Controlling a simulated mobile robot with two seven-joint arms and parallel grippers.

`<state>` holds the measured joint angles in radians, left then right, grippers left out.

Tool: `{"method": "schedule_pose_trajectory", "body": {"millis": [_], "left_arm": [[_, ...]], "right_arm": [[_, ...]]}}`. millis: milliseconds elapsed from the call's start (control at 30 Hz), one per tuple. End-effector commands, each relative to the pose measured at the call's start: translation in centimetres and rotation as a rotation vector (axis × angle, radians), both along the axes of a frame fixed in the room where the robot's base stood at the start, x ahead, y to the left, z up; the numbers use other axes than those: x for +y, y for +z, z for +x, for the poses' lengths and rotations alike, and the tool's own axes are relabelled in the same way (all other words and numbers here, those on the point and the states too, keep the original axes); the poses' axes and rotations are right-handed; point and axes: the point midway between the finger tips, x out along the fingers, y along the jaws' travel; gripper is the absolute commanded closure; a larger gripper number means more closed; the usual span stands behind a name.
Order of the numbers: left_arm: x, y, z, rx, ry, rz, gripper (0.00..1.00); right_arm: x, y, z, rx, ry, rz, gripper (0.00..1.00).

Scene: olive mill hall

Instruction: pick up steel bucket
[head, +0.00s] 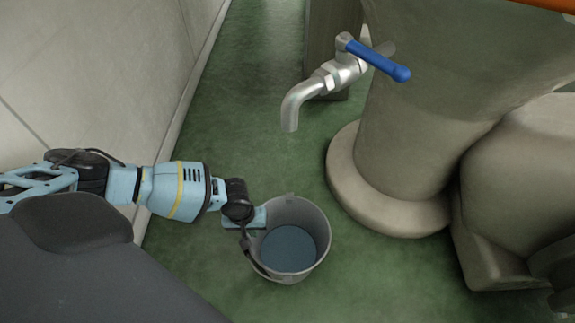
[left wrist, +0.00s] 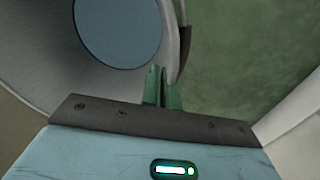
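The steel bucket (head: 316,222) is an open grey pail with a blue-grey round surface inside, upright below the tap. A dark handle hangs down its left side. My left gripper (head: 257,217) reaches in from the left and meets the bucket's left rim. In the left wrist view the green fingers (left wrist: 163,88) are close together at the edge of the bucket (left wrist: 55,75), seemingly with its rim or handle between them; the exact contact is partly hidden. I cannot tell whether the bucket's bottom touches the floor. My right gripper is not in view.
A metal tap (head: 325,84) with a blue lever (head: 380,62) juts out above and behind the bucket. A thick round stone-coloured pedestal (head: 400,150) stands close on the right. A pale wall (head: 140,70) runs along the left. Green floor (head: 235,120) is clear behind the bucket.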

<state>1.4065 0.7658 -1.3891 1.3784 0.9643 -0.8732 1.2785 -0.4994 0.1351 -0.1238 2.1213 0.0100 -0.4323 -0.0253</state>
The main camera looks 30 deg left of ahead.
Motion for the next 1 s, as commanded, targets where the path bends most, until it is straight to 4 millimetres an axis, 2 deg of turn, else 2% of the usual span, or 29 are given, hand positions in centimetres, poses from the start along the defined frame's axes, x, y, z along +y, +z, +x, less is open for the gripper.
{"method": "schedule_pose_trajectory", "body": {"millis": [500,1000], "left_arm": [[0.0,0.0,-0.1,0.001,0.000,0.000,1.00],[0.1,-0.1,-0.1,0.002,0.000,0.001,1.00]], "right_arm": [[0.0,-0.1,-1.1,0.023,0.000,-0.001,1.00],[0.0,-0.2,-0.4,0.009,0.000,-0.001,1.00]]}}
